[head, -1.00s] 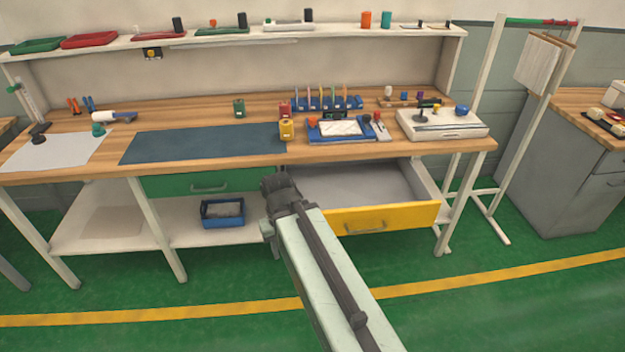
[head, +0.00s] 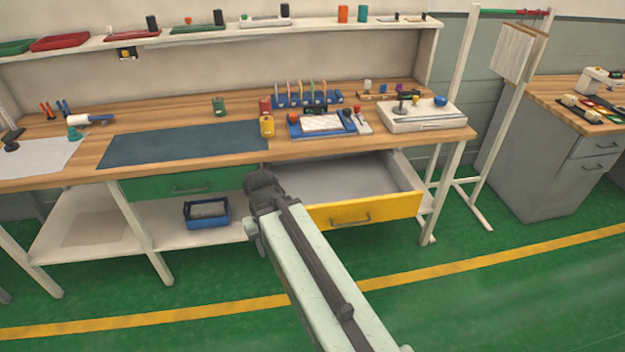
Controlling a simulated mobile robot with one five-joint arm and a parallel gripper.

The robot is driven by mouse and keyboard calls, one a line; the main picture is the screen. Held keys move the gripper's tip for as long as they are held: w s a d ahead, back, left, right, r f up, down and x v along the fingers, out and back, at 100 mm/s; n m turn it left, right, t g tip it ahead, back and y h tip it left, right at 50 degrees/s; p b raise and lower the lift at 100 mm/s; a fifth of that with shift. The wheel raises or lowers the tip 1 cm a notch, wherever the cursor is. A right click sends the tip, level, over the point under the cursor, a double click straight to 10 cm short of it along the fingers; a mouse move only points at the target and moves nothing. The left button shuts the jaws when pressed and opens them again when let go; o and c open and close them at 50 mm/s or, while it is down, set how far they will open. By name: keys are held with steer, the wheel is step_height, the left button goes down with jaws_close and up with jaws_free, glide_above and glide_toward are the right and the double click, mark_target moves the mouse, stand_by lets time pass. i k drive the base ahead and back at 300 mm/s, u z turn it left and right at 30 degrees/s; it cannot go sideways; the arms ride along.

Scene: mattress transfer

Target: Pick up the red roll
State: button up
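A small red upright object (head: 265,107), which may be the red roll, stands on the wooden workbench (head: 90,155) behind a similar yellow one (head: 267,126). A similar green one (head: 219,107) stands to its left. My gripper (head: 262,184) is at the far end of my arm, in front of the bench and below its top, near the open drawer's left side. It appears apart from the red object. Its fingers are too small and dark to tell open from shut.
The yellow-fronted drawer (head: 362,212) stands open to the right of my gripper. A blue stand with several upright tools (head: 310,100) and a blue tray (head: 320,124) lie right of the red object. A dark mat (head: 180,144) is clear. Open green floor lies in front.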

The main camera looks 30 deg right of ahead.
mark_target(264, 104)
steer(key=u, duration=3.65)
steer(key=k, duration=2.05)
steer(key=z, duration=1.35)
steer(key=i, duration=1)
steer(key=u, duration=0.05)
